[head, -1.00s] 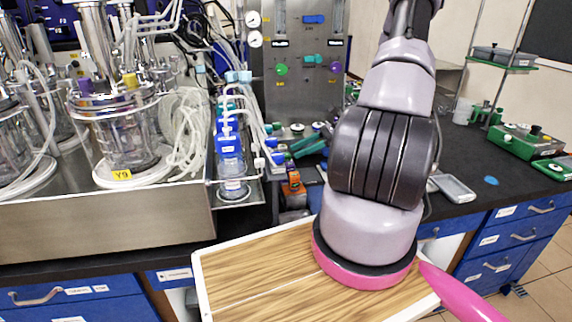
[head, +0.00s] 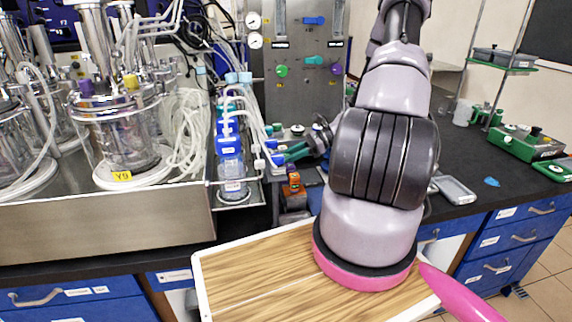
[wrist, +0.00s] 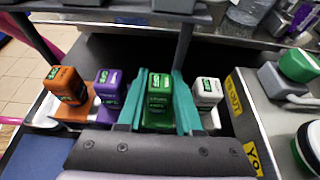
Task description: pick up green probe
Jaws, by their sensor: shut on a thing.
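The green probe (wrist: 159,90) stands in the row of coloured probes in the wrist view. Its dark green top carries a printed label. My gripper (wrist: 156,80) has teal fingers on either side of it, shut on it. The green probe itself is hidden or too small to tell there.
An orange probe (wrist: 66,85) and a purple probe (wrist: 108,88) stand left of the green one, a white probe (wrist: 208,92) right. The glass bioreactor (head: 122,125) with tubing stands left. A wooden-topped tray (head: 265,270) is in front.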

